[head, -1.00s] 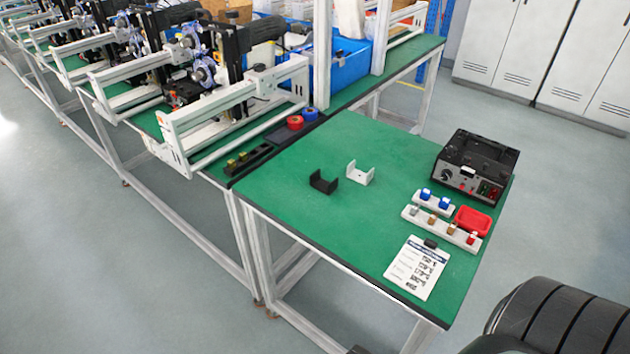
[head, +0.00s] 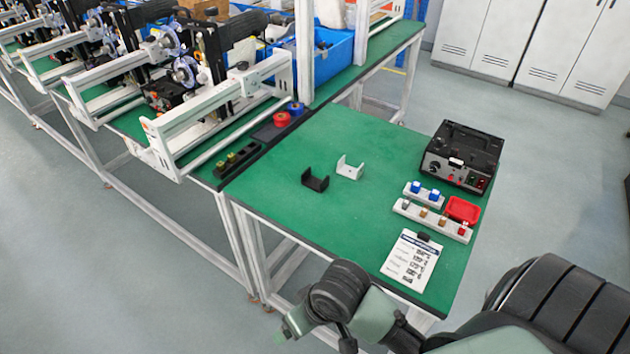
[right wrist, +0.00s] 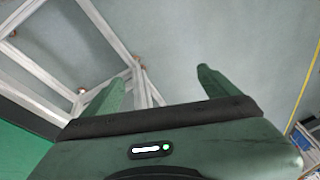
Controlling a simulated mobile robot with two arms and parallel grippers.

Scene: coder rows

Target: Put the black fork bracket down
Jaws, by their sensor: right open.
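The black fork bracket (head: 314,181) stands on the green table (head: 262,196), left of a similar white bracket (head: 350,168). Nothing holds it. My right arm comes in at the lower right of the head view, off the table's front edge, and its gripper (head: 290,331) is at the lower middle. In the right wrist view the right gripper's two green fingers (right wrist: 158,88) are wide apart with nothing between them, above the floor and table legs. My left gripper does not show.
A black power supply unit (head: 465,155), a red tray (head: 462,209), white strips with small parts (head: 432,220) and a clipboard sheet (head: 410,260) occupy the table's right side. Red and blue rolls (head: 282,119) lie at the back left. The table's left front is clear.

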